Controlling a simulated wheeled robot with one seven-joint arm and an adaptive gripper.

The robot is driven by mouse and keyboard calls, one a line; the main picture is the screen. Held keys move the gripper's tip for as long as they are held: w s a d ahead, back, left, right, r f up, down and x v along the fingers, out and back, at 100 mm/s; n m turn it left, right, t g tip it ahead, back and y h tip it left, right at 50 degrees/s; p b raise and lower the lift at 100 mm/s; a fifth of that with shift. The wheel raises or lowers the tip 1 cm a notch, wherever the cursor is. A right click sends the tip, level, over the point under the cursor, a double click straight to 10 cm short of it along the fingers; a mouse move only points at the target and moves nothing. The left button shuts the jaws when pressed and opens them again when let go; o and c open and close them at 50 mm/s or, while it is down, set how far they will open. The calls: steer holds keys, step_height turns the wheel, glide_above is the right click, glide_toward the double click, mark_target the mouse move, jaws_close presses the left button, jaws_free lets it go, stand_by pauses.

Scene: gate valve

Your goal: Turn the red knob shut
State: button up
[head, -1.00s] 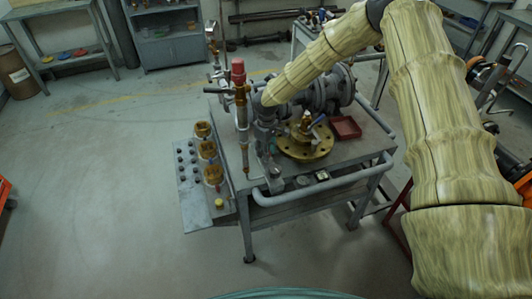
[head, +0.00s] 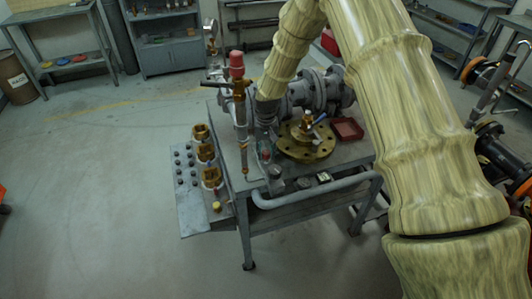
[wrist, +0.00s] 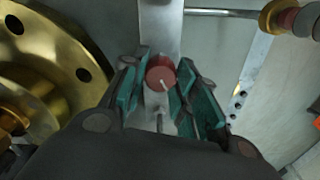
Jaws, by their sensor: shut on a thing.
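In the head view my gripper (head: 266,155) points down at the front of the cart, beside the brass flange. The knob is mostly hidden there behind the fingers.
The brass flange (head: 306,152) lies close to the right of my gripper on the cart. A red-capped brass fitting (head: 237,85) stands upright to its left. A red tray (head: 347,129) lies further right. Open floor (head: 110,200) is at the left.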

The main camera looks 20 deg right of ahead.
mark_target(266, 152)
steer(key=m, duration=0.5)
steer(key=shift+m+b, duration=0.3)
steer(key=shift+b, duration=0.1)
stand_by(0.3)
steer(key=o, duration=1)
step_height(266, 152, up, 12)
stand_by(0.4)
